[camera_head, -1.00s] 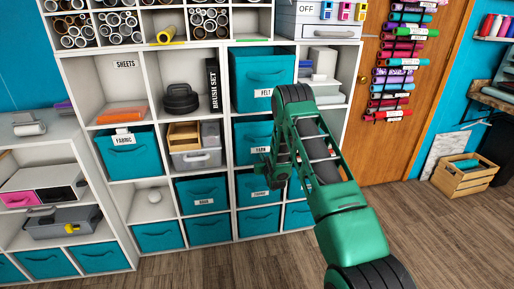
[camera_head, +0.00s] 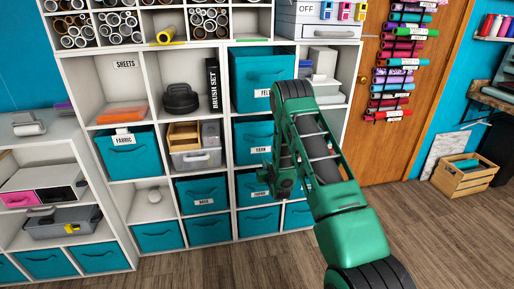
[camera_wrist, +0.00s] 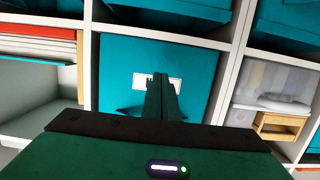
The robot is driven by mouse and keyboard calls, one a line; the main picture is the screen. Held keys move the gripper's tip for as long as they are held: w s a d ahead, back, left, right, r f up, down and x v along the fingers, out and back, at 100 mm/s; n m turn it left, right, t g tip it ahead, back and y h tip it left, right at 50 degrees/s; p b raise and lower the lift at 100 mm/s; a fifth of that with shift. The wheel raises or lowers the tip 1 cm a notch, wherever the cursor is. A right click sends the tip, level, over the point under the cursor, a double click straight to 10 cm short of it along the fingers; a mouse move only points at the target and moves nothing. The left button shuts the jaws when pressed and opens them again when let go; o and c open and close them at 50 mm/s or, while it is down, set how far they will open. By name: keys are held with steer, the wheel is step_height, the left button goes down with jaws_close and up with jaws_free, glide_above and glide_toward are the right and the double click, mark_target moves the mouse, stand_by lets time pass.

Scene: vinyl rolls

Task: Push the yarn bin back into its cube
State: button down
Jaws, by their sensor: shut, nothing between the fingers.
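The yarn bin (camera_head: 249,139) is a teal bin with a white YARN label, in the middle row of the white cube shelf. My forearm covers its right side in the head view. In the wrist view its teal front (camera_wrist: 117,65) faces me, with the label behind my fingertips. My gripper (camera_wrist: 160,78) is shut and empty, with its fingers pointing at the label. In the head view my gripper (camera_head: 268,178) is at the lower right of the bin. Whether the fingertips touch the bin, and how far the bin sticks out, I cannot tell.
The felt bin (camera_head: 258,75) sits above and another teal bin (camera_head: 256,189) below. A cube with a grey container (camera_head: 195,159) and wooden tray is to the left. White dividers (camera_wrist: 228,75) frame the bin closely. The wood floor in front is clear.

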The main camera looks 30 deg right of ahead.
steer(key=shift+f+v, duration=0.2)
steer(key=shift+v, duration=0.75)
steer(key=shift+f+v, duration=0.15)
steer(key=shift+v, duration=0.85)
steer(key=s+d+r+g, duration=0.2)
steer(key=s+r+g, duration=0.15)
steer(key=r, duration=0.55)
steer(key=s+r+m+g, duration=0.1)
steer(key=s+r+g, duration=0.1)
steer(key=s+r, duration=0.4)
steer(key=s+r+g, duration=0.3)
steer(key=s+r, duration=0.1)
steer(key=s, duration=0.4)
steer(key=s+a+r+g+y, duration=0.1)
steer(key=s+a+r+g, duration=0.1)
steer(key=s, duration=0.9)
steer(key=s+a+r+m+g+y, duration=0.1)
steer(key=s+a, duration=0.4)
steer(key=s, duration=0.7)
steer(key=s+a+r+m+g+y, duration=0.1)
steer(key=s+a+r+g+y, duration=0.1)
steer(key=s, duration=0.9)
step_height(320, 180, up, 3)
steer(key=a+g, duration=0.1)
steer(key=a, duration=0.1)
steer(key=shift+s+a+g+y, duration=0.25)
steer(key=shift+s+g+y, duration=0.05)
steer(key=shift+s+g, duration=0.05)
steer(key=shift+r, duration=0.1)
